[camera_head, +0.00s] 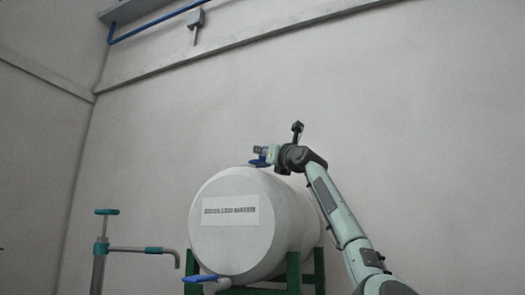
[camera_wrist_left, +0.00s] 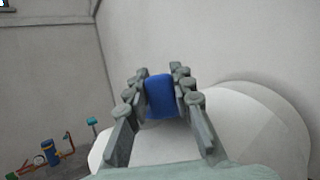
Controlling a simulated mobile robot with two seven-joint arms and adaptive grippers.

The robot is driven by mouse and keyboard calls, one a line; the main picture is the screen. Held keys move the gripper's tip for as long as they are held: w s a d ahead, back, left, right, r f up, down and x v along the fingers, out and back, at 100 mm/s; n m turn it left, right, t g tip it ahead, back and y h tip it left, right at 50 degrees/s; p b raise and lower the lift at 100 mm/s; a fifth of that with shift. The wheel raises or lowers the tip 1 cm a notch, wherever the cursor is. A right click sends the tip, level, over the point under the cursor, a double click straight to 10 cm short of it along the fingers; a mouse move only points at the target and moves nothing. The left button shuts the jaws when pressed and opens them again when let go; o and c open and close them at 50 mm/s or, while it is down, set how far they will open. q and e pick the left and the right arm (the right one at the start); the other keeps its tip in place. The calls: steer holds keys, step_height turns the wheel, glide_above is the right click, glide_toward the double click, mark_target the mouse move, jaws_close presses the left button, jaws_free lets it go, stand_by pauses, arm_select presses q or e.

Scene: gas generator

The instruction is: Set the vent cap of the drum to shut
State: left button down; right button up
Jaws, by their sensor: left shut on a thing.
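The white drum (camera_head: 232,245) lies on its side with a label on its round end. The blue vent cap (camera_head: 258,163) is on top of the drum, partly hidden by my gripper in the head view. In the left wrist view the blue cap (camera_wrist_left: 160,97) sits between the two fingers, with the white drum (camera_wrist_left: 262,108) below and behind it. My left gripper (camera_head: 261,153) is at the top of the drum, shut on the cap; its fingers (camera_wrist_left: 160,84) flank the cap on both sides. I cannot tell the cap's exact angle. My right gripper is not in view.
A green stand (camera_head: 293,272) holds the drum. A blue tap handle (camera_head: 200,278) is at the drum's lower front. A pump with a teal handle (camera_head: 106,212) and a spout stands at left.

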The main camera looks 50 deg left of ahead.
arm_select(q)
steer(key=c, duration=1.3)
jaws_free()
steer(key=v, duration=1.2)
steer(key=shift+s, duration=0.1)
